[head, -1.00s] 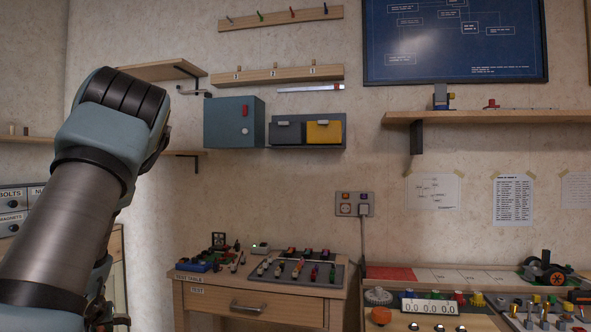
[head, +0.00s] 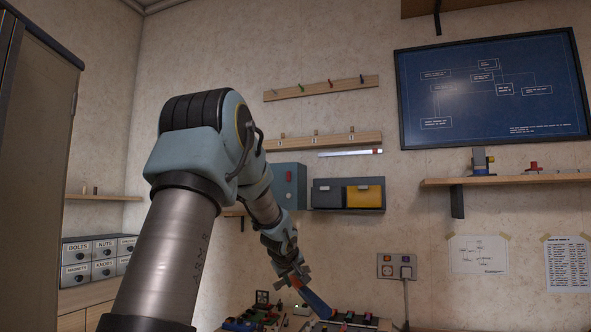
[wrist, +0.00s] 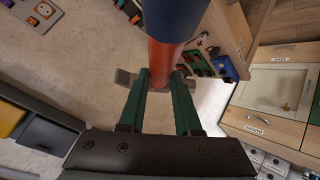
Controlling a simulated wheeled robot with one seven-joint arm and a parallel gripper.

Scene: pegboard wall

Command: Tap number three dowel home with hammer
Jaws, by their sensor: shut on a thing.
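The peg rail (head: 300,143) with numbered labels is on the wall in the head view. The number three dowel (head: 351,131) is the small light peg at its right end; how far it sticks out is too small to tell. The hammer's blue and orange handle (head: 318,302) slants down to the right in the head view. In the wrist view, the orange handle (wrist: 172,55) runs up from between the green fingers (wrist: 159,100). Grey parts beside the fingertips may be the hammer head.
A grey-blue cabinet (head: 289,186) and bins, one with a yellow front (head: 363,196), hang below the rail. A shelf (head: 510,180) juts out at right. A work table (head: 270,325) with small parts lies below.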

